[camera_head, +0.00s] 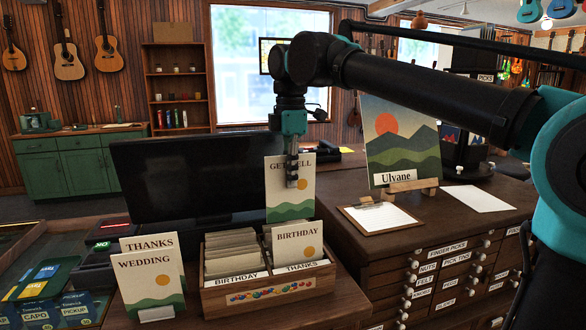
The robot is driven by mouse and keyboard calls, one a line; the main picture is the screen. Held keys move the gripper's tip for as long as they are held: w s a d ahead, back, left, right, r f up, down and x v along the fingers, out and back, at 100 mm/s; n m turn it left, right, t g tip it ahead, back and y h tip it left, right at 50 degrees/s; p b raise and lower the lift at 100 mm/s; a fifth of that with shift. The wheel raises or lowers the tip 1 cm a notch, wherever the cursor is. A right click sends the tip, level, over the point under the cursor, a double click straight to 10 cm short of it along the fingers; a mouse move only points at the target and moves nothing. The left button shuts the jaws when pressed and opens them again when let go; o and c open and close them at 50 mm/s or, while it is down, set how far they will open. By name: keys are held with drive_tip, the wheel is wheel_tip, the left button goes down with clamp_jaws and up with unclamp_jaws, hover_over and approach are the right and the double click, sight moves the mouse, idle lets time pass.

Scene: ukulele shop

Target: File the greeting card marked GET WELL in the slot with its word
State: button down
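The GET WELL card (275,190), cream with green hills and an orange sun, hangs upright in my gripper (291,178). The gripper is shut on its upper middle, covering part of the word. The wooden card box (265,293) is below. Its two visible front labels read BIRTHDAY (235,279) and THANKS (302,267); no GET WELL label shows. Plain cards (230,252) fill the left side. A BIRTHDAY card (297,242) stands above the THANKS label. The held card's lower edge meets the BIRTHDAY card's top in the picture; I cannot tell whether it enters the box.
A WEDDING card (148,278) and a THANKS card (150,243) stand in a holder left of the box. A dark monitor (180,175) is behind. A drawer cabinet (455,268) at right bears a clipboard (380,220) and the Ulvane picture (402,145).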

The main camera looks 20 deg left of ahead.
sight(291, 226)
drive_tip(key=shift+f, duration=6.75)
drive_tip(key=c, duration=1.6)
unclamp_jaws()
drive_tip(key=shift+c, duration=0.2)
wheel_tip(291, 226, up, 12)
